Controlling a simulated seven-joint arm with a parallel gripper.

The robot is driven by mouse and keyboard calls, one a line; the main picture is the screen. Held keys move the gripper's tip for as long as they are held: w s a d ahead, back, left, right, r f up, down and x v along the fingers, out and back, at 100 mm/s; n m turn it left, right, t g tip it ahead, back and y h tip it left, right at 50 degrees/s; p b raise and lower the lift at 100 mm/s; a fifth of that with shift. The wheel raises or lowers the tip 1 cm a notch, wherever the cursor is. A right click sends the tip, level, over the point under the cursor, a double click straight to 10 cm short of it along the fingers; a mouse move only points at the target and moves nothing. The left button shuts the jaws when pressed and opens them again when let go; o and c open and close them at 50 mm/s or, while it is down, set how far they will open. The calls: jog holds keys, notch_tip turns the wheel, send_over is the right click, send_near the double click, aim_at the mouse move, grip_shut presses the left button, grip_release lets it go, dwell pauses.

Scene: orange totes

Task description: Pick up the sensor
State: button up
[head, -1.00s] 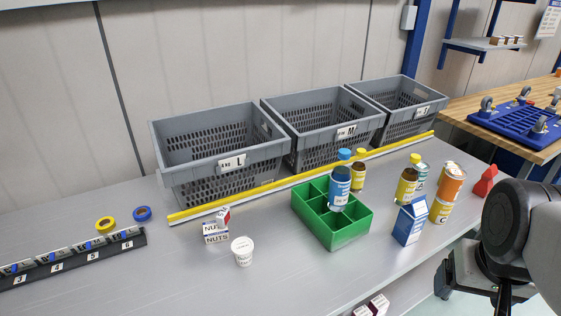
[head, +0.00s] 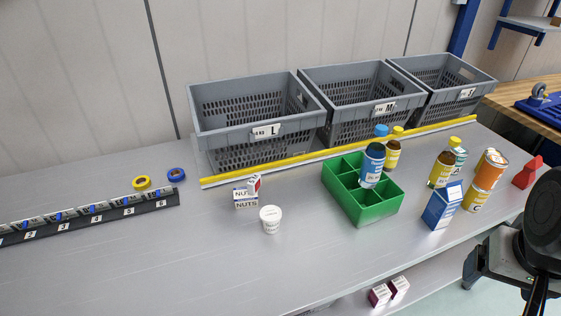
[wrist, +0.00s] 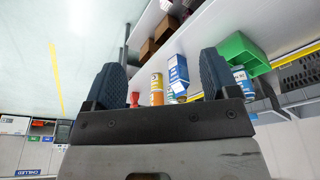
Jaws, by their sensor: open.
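I cannot make out a sensor for certain in either view. The head view shows a black rack (head: 90,217) at the left with numbered slots holding small grey-and-blue items, too small to identify. My gripper (wrist: 160,62) is open in the wrist view, its two dark fingers apart with nothing held between them. It is away from the bench items, which appear beyond the fingers. In the head view part of my arm shows at the lower right edge.
Three grey crates (head: 258,137) stand behind a yellow strip (head: 330,153). A green divided box (head: 362,210) holds a blue-capped bottle (head: 373,160). A blue carton (head: 441,206), cans and bottles stand right. A white tub (head: 270,219), nuts box (head: 245,200) and tape rolls (head: 142,183) are left. The front left bench is clear.

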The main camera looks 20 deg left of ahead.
jog(key=shift+o, duration=0.4)
jog(key=m+g+y, duration=0.3)
jog(key=m+y, duration=1.1)
jog(key=m, duration=0.3)
send_near(257, 182)
jog(key=a, duration=0.3)
jog(key=shift+a+f+m, duration=0.1)
jog(key=shift+f+m, duration=0.2)
jog(key=shift+f, duration=0.3)
jog(key=shift+a, duration=0.1)
jog(key=shift+x, duration=1.2)
